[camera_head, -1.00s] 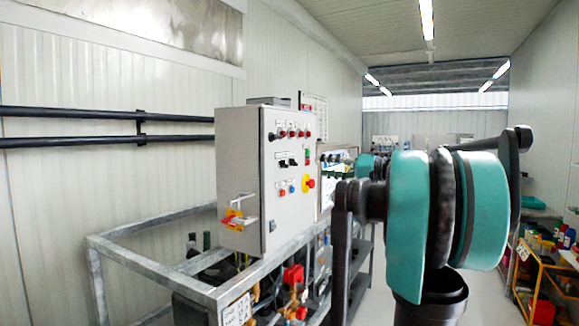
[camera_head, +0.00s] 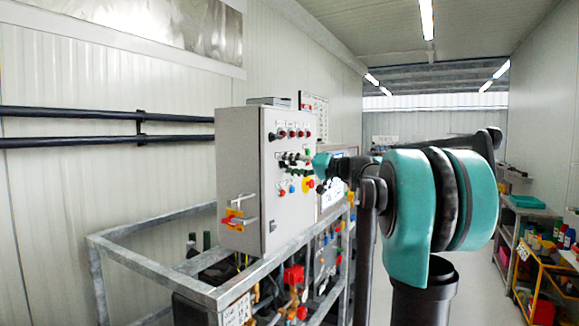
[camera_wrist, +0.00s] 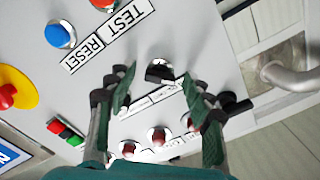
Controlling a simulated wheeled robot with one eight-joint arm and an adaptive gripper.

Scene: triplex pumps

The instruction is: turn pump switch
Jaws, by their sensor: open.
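The grey control panel (camera_head: 262,180) stands on a metal frame left of centre in the head view. My gripper (camera_head: 296,165) is at its front face, over the middle row of controls. In the wrist view my gripper (camera_wrist: 158,82) is open, with one finger on each side of a black switch knob (camera_wrist: 159,69). The knob shows between the fingertips, and I cannot tell whether they touch it. Another black switch (camera_wrist: 237,106) is right of the fingers, in line with several red lamps (camera_wrist: 158,136). Labels near the knob are partly hidden by the fingers.
In the wrist view a blue button (camera_wrist: 60,35) sits by the TEST and RESET labels, and a red-and-yellow stop button (camera_wrist: 8,92) is at the left. A metal handle (camera_wrist: 290,78) sticks out at the right. A yellow cart (camera_head: 540,283) stands at the right wall.

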